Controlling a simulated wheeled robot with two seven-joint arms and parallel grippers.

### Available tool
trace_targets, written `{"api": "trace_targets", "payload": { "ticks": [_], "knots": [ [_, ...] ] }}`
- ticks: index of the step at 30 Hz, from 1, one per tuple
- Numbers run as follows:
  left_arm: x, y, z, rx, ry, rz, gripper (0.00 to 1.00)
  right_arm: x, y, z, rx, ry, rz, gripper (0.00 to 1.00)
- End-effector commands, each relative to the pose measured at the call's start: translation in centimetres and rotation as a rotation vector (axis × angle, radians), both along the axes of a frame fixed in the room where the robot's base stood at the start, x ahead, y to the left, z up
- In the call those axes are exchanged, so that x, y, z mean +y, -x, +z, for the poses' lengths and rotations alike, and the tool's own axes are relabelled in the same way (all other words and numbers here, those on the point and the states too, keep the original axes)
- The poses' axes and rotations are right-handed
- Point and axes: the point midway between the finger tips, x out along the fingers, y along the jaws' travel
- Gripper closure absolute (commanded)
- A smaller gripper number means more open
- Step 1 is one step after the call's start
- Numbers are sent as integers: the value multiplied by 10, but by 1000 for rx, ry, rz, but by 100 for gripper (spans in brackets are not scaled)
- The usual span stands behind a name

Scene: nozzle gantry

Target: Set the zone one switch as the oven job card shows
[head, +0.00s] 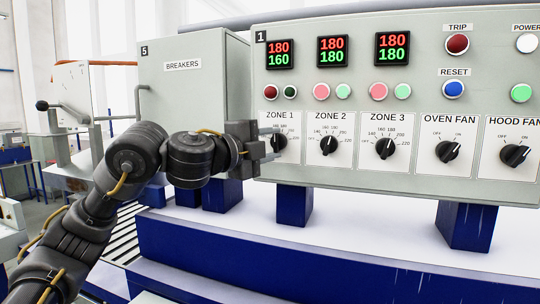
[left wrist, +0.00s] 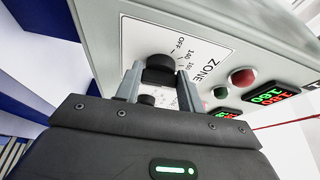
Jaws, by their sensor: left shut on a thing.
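The zone one switch is a black rotary knob (head: 280,143) under the "ZONE 1" label on the grey panel (head: 400,87). My left gripper (head: 270,146) reaches it from the left and is shut on it. In the left wrist view the knob (left wrist: 160,68) sits between the two fingertips, by scale marks including OFF, 140 and 160. Its pointer is not clear. The zone one display (head: 279,54) reads red 180 over green 160. The lamps below it look dark. My right gripper and the oven job card are not in view.
The ZONE 2 knob (head: 328,146) and ZONE 3 knob (head: 386,148) are to the right, with OVEN FAN and HOOD FAN knobs beyond. Both their displays read 180 over 180. A BREAKERS cabinet (head: 190,95) stands left of the panel, behind my arm.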

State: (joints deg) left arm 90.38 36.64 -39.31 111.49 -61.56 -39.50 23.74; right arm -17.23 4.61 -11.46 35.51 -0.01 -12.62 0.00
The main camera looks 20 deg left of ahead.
Motion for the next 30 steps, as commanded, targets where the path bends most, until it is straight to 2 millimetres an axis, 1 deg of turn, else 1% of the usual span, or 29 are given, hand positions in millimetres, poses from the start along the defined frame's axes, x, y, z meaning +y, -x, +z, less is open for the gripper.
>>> {"api": "trace_targets", "payload": {
  "ticks": [1, 9, 15, 27, 28, 30],
  "knots": [
    [0, 0, -6, 3, 30, 0, 84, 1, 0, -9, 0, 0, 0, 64],
    [-1, 0, -5, 11, 159, -1, 84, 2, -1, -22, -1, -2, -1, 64],
    [-1, 0, -4, 15, 201, 0, 84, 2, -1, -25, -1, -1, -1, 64],
    [-1, 0, -3, 16, 209, 0, 84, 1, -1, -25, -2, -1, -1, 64],
    [-1, 0, -3, 16, 208, 0, 60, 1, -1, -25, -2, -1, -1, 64],
    [-1, 0, -3, 15, 208, 0, 51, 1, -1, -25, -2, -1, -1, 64]
  ]
}}
